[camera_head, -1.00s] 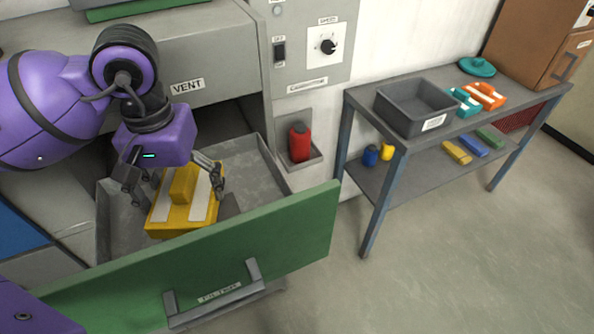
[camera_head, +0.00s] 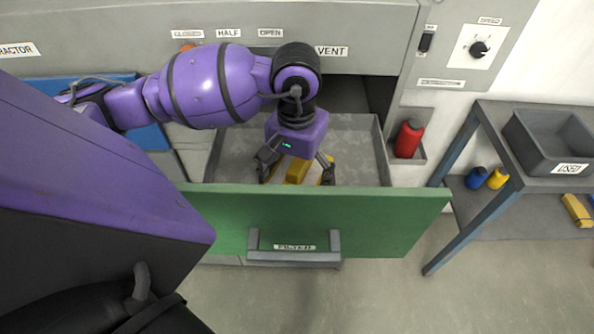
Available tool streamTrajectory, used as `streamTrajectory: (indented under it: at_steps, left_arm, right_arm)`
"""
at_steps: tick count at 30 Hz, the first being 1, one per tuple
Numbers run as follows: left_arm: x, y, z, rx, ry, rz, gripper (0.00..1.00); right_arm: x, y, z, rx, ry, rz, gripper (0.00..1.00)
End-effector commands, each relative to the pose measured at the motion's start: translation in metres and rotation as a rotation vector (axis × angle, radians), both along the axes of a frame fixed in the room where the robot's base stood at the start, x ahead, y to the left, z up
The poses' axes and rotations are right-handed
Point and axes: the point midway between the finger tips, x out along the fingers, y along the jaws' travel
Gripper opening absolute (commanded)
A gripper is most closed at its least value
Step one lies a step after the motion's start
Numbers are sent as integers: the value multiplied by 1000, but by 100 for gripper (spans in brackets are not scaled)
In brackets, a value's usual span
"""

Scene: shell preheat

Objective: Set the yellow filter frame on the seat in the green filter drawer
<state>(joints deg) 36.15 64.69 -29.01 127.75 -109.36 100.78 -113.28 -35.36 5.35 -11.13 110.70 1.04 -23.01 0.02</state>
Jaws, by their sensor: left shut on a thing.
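The green filter drawer (camera_head: 390,213) is pulled out below the grey cabinet, its green front facing me and its grey tray behind. My left gripper (camera_head: 297,175) reaches down into the drawer and is shut on the yellow filter frame (camera_head: 298,170), with a finger at each side. The frame is low in the drawer, close behind the green front, which hides its near part. I cannot tell whether it touches the drawer floor. The seat is hidden behind the gripper, frame and drawer front. My right gripper is not in view.
A red canister (camera_head: 408,139) stands in a wall holder right of the drawer. A side table (camera_head: 490,113) at right carries a grey bin (camera_head: 555,145). A blue bottle (camera_head: 477,178) and a yellow bottle (camera_head: 497,178) stand on its lower shelf. Purple and black parts of my body fill the lower left.

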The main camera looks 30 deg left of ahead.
Motion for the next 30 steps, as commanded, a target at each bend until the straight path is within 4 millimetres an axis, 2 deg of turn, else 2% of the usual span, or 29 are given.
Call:
streamTrajectory:
  at_steps: [1,2,4,15,18,20,23,30]
  left_arm:
    - [0,0,-4,0,4,0,49]
    - [-1,0,-3,0,4,0,89]
    - [0,0,-3,1,3,0,99]
    - [0,0,-2,0,2,0,100]
    - [0,-1,5,-1,-2,0,100]
    - [1,0,10,1,-1,-1,100]
    - [1,0,25,2,-1,-3,100]
    - [0,0,78,3,0,-2,100]
  right_arm:
    - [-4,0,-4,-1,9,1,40]
    - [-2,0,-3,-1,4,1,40]
    - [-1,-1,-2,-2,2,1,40]
    - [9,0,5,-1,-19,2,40]
    - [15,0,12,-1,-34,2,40]
    - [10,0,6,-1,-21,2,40]
    - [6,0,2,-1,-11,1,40]
    - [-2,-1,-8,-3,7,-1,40]
